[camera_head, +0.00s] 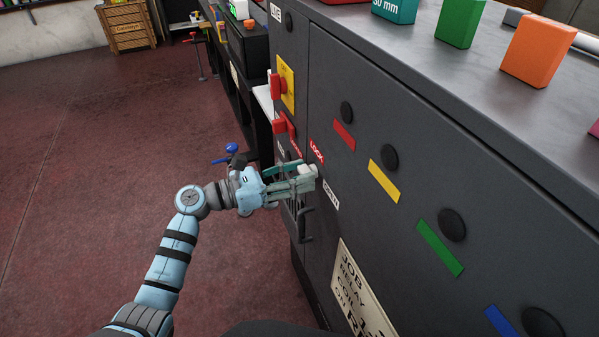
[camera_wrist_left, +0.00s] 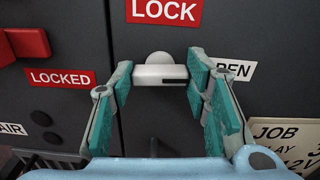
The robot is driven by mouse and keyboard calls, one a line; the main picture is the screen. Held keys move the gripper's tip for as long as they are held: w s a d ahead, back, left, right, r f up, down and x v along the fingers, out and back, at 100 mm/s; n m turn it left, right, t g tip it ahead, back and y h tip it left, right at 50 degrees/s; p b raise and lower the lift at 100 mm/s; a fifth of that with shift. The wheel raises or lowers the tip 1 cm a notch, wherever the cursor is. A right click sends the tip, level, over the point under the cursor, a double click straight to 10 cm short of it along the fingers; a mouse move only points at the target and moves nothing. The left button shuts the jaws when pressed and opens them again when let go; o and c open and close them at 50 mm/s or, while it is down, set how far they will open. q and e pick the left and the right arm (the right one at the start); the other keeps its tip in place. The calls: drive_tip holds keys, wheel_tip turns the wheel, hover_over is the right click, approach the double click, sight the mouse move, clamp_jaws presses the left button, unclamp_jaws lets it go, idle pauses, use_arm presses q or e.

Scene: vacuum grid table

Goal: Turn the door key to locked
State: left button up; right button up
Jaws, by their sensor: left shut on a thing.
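The pale grey door key (camera_wrist_left: 160,74) sits on the dark cabinet door, just under the red LOCK label (camera_wrist_left: 165,11). Its wide head lies level in the left wrist view, with a dark mark on its right part, towards the partly hidden OPEN label (camera_wrist_left: 236,70). The red LOCKED label (camera_wrist_left: 60,79) is to its left. My left gripper (camera_wrist_left: 163,84) is shut on the key, with a teal-padded finger at each side. In the head view the left gripper (camera_head: 300,182) reaches the door from the left and partly hides the key. My right gripper is not in view.
A red handle (camera_wrist_left: 24,45) stands out left of the key. A dark door handle (camera_head: 305,222) is below the gripper. Round black knobs (camera_head: 390,157) and coloured strips run along the cabinet front. Coloured blocks (camera_head: 540,50) stand on top. The red floor at left is open.

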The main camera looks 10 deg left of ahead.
use_arm(q)
drive_tip(key=n, duration=0.1)
drive_tip(key=n+p, duration=0.2)
drive_tip(key=shift+r+n, duration=0.25)
drive_tip(key=shift+n, duration=0.15)
drive_tip(key=n+p, duration=0.3)
drive_tip(key=n, duration=0.2)
drive_tip(key=shift+w+a+n+p, duration=0.1)
drive_tip(key=shift+n+p, duration=0.2)
drive_tip(key=shift+p, duration=0.1)
drive_tip(key=n+p, duration=0.2)
drive_tip(key=n, duration=0.2)
drive_tip(key=shift+f, duration=0.1)
drive_tip(key=shift+w+f+n+p, duration=0.15)
drive_tip(key=shift+n+p, duration=0.85)
drive_tip(key=shift+n, duration=0.9)
drive_tip(key=o, duration=1.1)
drive_tip(key=shift+c, duration=0.2)
drive_tip(key=shift+o, duration=0.5)
drive_tip(key=shift+a+f, duration=0.1)
